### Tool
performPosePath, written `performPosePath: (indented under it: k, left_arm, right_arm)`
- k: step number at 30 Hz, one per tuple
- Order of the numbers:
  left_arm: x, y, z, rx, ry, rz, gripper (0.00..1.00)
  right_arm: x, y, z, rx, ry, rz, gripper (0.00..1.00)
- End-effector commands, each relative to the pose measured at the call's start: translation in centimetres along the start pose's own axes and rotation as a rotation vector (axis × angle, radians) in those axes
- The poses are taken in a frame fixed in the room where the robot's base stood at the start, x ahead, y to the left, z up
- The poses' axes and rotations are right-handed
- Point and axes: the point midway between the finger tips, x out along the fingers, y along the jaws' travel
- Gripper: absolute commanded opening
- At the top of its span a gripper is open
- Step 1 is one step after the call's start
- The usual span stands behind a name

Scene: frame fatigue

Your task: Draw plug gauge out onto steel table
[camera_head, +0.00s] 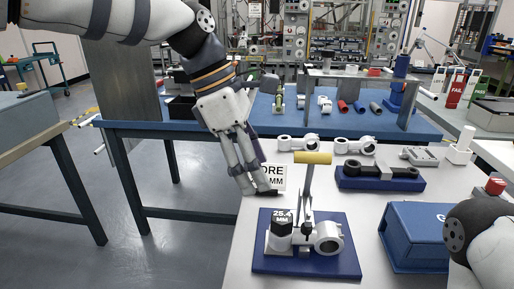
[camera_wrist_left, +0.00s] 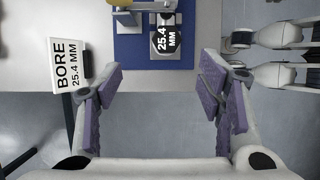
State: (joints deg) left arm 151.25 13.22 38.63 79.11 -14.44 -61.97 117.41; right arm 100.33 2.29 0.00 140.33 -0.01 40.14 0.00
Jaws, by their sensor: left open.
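The likely plug gauge is a piece with a dark top marked 25.4 MM (camera_head: 281,217); it stands in a fixture on a blue base plate (camera_head: 265,262) on the pale steel table (camera_head: 240,262). A ring-ended metal part (camera_head: 328,237) and an upright lever with a yellow handle (camera_head: 313,158) are beside it. In the left wrist view the marked piece (camera_wrist_left: 166,39) is beyond the fingertips. My left gripper (camera_head: 256,187) is open and empty, left of the fixture by the table's edge; its fingers (camera_wrist_left: 160,92) have floor between them.
A white BORE 25.4 MM sign (camera_head: 270,178) stands close behind my left gripper. A blue box (camera_head: 412,236) is right of the fixture. A blue holder with a dark rod (camera_head: 380,177) and several metal rod parts lie behind. Bare table shows around the plate.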

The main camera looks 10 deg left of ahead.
Motion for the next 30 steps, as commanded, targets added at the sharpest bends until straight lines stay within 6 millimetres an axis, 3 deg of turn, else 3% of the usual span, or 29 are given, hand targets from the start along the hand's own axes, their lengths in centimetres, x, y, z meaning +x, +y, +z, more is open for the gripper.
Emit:
performPosePath:
  k: [9,15,26,27,30]
  left_arm:
    - [7.4,-0.1,-0.2,-0.001,0.000,-0.011,0.61]
    - [10.9,-0.1,-0.1,0.000,0.000,-0.007,0.61]
    - [11.8,-0.1,0.0,0.002,0.000,-0.001,0.61]
    - [11.8,-0.1,0.0,0.002,0.000,-0.001,0.59]
    - [11.8,-0.1,0.0,0.002,0.000,-0.002,0.37]
  right_arm:
    - [1.0,0.0,0.7,0.000,-0.032,0.001,0.40]
    - [1.4,0.1,1.0,0.000,-0.043,0.002,0.40]
    - [1.5,0.1,1.0,-0.001,-0.044,0.002,0.40]
    - [1.5,0.1,1.0,-0.001,-0.044,0.002,0.40]
    - [1.5,0.1,1.0,-0.001,-0.044,0.002,0.40]
